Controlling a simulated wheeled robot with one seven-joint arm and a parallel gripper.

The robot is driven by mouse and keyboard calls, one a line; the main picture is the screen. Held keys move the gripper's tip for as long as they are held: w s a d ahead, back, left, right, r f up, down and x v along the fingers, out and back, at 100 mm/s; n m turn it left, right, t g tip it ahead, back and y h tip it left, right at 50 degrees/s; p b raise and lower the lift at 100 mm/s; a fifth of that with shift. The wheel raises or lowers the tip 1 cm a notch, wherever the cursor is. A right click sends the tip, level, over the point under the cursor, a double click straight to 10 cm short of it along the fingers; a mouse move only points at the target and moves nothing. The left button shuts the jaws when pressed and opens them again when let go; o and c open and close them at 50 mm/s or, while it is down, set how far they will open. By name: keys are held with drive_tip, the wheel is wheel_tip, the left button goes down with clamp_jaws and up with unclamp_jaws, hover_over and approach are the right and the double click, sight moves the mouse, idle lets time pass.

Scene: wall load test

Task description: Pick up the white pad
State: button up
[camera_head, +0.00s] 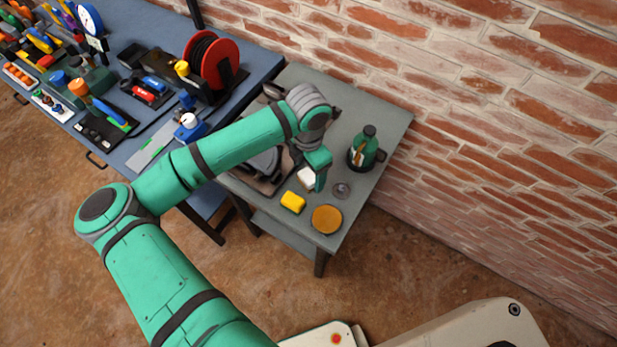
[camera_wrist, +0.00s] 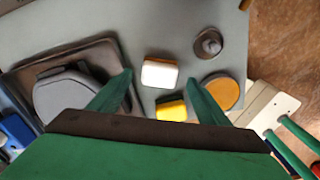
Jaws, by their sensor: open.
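In the head view the white pad (camera_head: 306,178) is partly hidden behind my gripper (camera_head: 318,176). In the wrist view my gripper (camera_wrist: 160,84) has its two green fingers spread wide. The pad lies between the lines of the fingers, near their tips, and nothing is held. I cannot tell the exact height of the fingertips above the table.
A yellow block (camera_head: 293,202) lies close to the pad. A round orange disc (camera_head: 326,219), a small grey round item (camera_head: 342,190) and a green bottle (camera_head: 364,148) stand nearby on the grey table (camera_head: 385,112). A dark tray (camera_wrist: 108,55) is left of the pad. A brick wall (camera_head: 520,130) borders the table.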

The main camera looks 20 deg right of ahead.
sight(309, 176)
drive_tip(key=shift+d+f, duration=0.1)
drive_tip(key=shift+f, duration=1.6)
drive_tip(key=shift+w, duration=0.1)
drive_tip(key=c, duration=1.2)
drive_tip(key=shift+c, duration=0.2)
drive_tip(key=shift+r, duration=0.2)
